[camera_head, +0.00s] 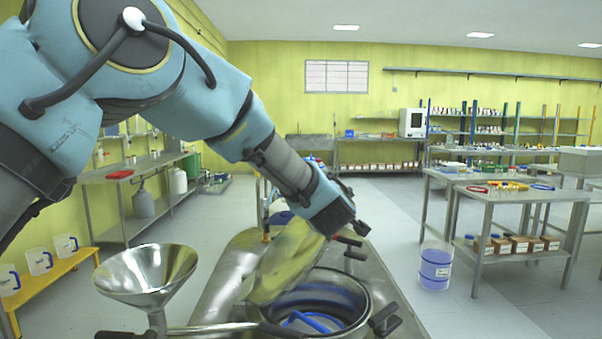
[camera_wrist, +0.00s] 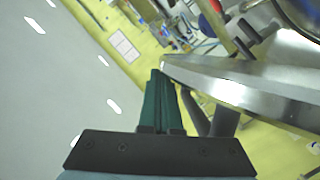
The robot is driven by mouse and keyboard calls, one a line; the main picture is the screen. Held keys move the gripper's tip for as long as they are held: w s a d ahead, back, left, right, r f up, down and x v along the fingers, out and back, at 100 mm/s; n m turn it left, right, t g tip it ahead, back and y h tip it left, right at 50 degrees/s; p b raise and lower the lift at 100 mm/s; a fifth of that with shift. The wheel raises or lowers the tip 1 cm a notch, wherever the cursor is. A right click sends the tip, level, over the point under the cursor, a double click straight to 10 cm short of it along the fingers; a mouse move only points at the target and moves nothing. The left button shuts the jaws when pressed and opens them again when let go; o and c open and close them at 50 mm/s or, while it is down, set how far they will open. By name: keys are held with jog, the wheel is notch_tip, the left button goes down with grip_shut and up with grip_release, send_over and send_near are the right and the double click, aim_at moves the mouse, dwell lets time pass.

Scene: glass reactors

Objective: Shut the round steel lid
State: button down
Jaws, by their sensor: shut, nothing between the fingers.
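The round steel lid (camera_head: 285,262) stands open, tilted up behind the round opening (camera_head: 350,322) of the steel vessel, its shiny face mirroring the yellow wall. A blue part shows inside the opening. My gripper (camera_head: 357,229) is at the upper right edge of the lid; its fingers are small and dark there. In the wrist view my gripper's green fingers (camera_wrist: 158,75) are closed together and empty. The lid's rim (camera_wrist: 245,92) runs right beside them; I cannot tell whether they touch it.
A steel funnel (camera_head: 147,275) stands left of the opening. Dark clamp handles (camera_head: 384,318) stick out at the vessel's right. A blue-tinted container (camera_head: 435,266) stands on the floor near a steel table (camera_head: 505,196). A yellow bench (camera_head: 50,284) with jugs is at left. Open floor lies beyond.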

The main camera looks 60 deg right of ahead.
jog(key=s+d+f+b, duration=0.3)
jog(key=s+f, duration=0.1)
jog(key=f, duration=0.4)
jog(key=s+d+f+m+b, duration=0.1)
jog(key=s+d+f+b, duration=0.2)
jog(key=s+f, duration=0.2)
notch_tip(320, 180, down, 4)
jog(key=shift+r+m, duration=0.25)
jog(key=shift+m, duration=0.05)
jog(key=shift+s, duration=0.1)
